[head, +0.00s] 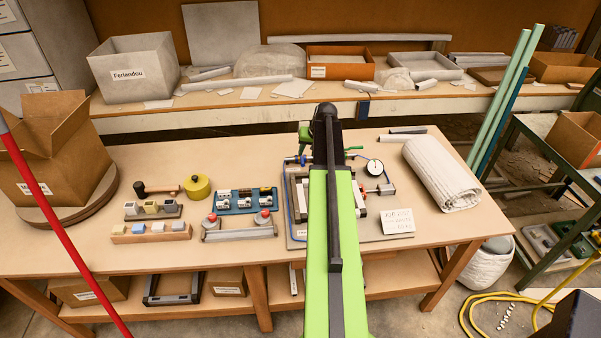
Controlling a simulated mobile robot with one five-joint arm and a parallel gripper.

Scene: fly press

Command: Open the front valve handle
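The press fixture stands on a grey base plate (300,238) on the wooden workbench, largely hidden behind my green arm. A round white dial gauge (374,167) shows at its right. A small green lever (354,148) shows at the back right of the fixture, and a blue part (293,160) at its left. I cannot tell which part is the front valve handle, or whether it is open. My arm reaches forward over the fixture, ending in a dark wrist. My gripper's fingers are hidden behind the arm.
A rolled white cloth (440,172) and a handwritten card (397,221) lie right of the fixture. A blue tray (247,201), a red-knobbed bracket (239,228) and a yellow round container (197,187) stand left. A cardboard box (62,150) fills the bench's left end.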

